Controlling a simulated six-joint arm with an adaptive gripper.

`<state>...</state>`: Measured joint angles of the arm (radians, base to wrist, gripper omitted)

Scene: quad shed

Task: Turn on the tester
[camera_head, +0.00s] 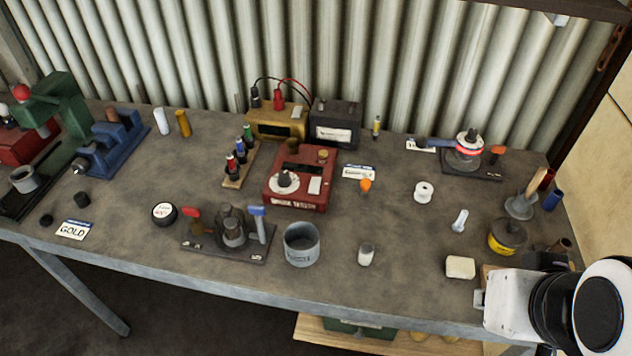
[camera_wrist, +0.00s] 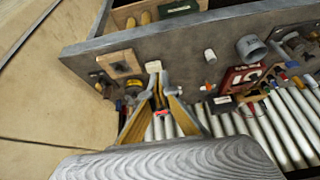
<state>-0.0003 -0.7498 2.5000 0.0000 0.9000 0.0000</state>
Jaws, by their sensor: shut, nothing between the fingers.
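The tester (camera_head: 310,158) is a red box with a lettered front in the middle of the bench. I cannot tell the switch's position. The tester also shows upside down in the wrist view (camera_wrist: 232,76), right of my fingers. My gripper (camera_wrist: 157,82) is shut and empty, over the bench's right side, well away from the tester. In the head view my wrist shows at the lower right, and the fingers cannot be made out.
A brass-coloured box (camera_head: 277,123) with red and black leads and a dark box (camera_head: 336,124) stand behind the tester. A grey cup (camera_head: 301,245) and a clamp stand (camera_head: 232,232) are in front. A pale block (camera_head: 460,267) lies near my wrist.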

